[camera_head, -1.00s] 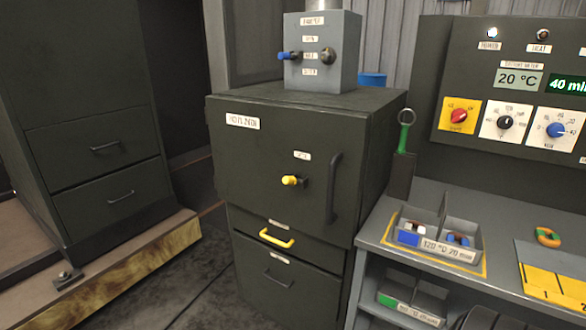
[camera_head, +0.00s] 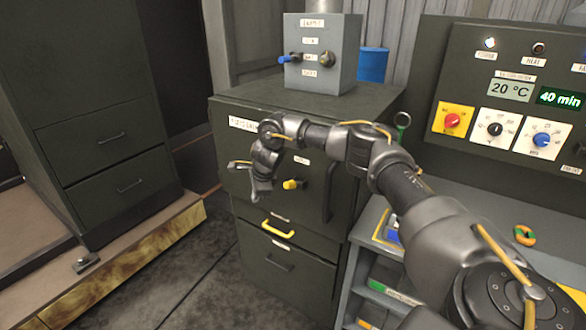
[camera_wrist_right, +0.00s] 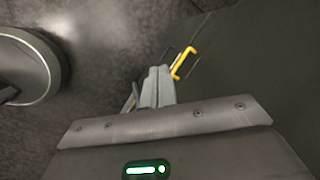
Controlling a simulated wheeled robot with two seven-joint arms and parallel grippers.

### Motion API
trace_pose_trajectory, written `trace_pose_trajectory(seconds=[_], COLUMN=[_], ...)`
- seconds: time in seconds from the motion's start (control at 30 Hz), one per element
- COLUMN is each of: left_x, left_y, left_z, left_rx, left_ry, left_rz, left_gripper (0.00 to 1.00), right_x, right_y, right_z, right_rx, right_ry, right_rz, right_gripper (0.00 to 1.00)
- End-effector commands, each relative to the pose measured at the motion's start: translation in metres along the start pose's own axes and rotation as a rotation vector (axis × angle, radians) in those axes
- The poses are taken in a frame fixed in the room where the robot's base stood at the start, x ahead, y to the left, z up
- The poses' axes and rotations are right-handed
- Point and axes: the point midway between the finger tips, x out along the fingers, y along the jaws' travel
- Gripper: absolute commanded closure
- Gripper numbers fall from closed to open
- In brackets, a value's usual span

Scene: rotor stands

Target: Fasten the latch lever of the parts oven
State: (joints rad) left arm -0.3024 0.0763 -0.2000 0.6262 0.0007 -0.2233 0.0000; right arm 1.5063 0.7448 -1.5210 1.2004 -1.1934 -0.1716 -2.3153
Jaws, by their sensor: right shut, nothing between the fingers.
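The parts oven seems to be the dark cabinet (camera_head: 230,105) in the middle of the head view; its door looks closed. My left gripper is out of view.
A yellow drawer handle (camera_head: 277,229) sticks out below the oven door and shows in the wrist view (camera_wrist_right: 183,62). A grey box (camera_head: 318,75) with a blue-tipped lever stands on top. A control panel (camera_head: 470,70) and shelf are at right. Floor left of the oven is clear.

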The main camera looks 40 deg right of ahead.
Motion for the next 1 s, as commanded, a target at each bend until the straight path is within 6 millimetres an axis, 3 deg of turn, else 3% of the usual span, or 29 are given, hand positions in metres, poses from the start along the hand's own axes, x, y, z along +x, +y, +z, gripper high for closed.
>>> trace_pose_trajectory(seconds=[0.03, 0.1, 0.2, 0.33, 0.47, 0.77, 1.0], left_x=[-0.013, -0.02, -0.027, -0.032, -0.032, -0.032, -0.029], left_y=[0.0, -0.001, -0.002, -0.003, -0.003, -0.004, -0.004], left_z=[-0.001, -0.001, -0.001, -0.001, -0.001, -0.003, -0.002], left_rx=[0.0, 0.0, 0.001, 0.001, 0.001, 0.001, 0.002], left_ry=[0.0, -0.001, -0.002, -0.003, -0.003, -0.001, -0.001], left_rz=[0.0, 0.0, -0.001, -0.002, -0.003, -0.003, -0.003], left_gripper=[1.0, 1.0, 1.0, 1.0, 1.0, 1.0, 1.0], right_x=[-0.045, -0.086, -0.13, -0.163, -0.174, -0.174, -0.155], right_y=[-0.02, -0.033, -0.043, -0.047, -0.047, -0.047, -0.047], right_z=[-0.018, -0.045, -0.076, -0.101, -0.111, -0.111, -0.116], right_rx=[-0.113, -0.26, -0.412, -0.525, -0.567, -0.569, -0.567], right_ry=[0.056, 0.132, 0.216, 0.279, 0.301, 0.302, 0.3], right_rz=[-0.023, -0.025, -0.011, 0.013, 0.026, 0.026, 0.028], right_gripper=[1.0, 1.0, 1.0, 1.0, 1.0, 1.0, 1.0])
